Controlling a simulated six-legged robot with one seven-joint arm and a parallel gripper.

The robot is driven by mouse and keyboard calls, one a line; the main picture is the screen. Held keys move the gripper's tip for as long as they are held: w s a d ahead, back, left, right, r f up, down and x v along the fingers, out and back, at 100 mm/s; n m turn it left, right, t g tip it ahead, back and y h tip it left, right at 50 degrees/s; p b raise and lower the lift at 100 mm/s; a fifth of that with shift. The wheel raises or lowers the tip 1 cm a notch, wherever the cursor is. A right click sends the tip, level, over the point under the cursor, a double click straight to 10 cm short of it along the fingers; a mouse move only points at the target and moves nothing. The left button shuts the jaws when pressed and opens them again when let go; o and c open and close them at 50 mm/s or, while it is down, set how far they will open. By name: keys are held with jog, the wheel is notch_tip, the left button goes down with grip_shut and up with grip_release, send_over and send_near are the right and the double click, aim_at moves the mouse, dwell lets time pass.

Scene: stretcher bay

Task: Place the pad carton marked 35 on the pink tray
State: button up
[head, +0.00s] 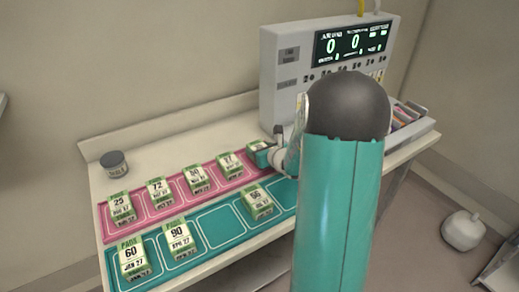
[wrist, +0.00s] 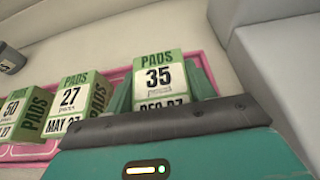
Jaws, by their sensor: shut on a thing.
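The pad carton marked 35 (wrist: 158,78) is white and green and stands out beyond my gripper in the wrist view. My gripper (head: 272,150) is shut on it at the far right end of the pink tray (head: 149,209). In the head view my arm hides most of the gripper, and only a small part of the carton (head: 259,146) shows. The carton looks upright. I cannot tell whether its base touches the tray. In the wrist view it is beside the carton marked 27 (wrist: 72,97), with a gap between them.
Cartons marked 25 (head: 120,207), 72 (head: 158,192), 50 (head: 195,178) and 27 (head: 229,164) stand on the pink tray. The teal tray (head: 220,224) in front holds 60, 90 and 56, with empty slots. A grey jar (head: 114,164) stands behind left. A monitor unit (head: 290,75) rises behind.

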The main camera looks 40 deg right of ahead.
jog(key=shift+f, duration=0.15)
jog(key=o, duration=1.1)
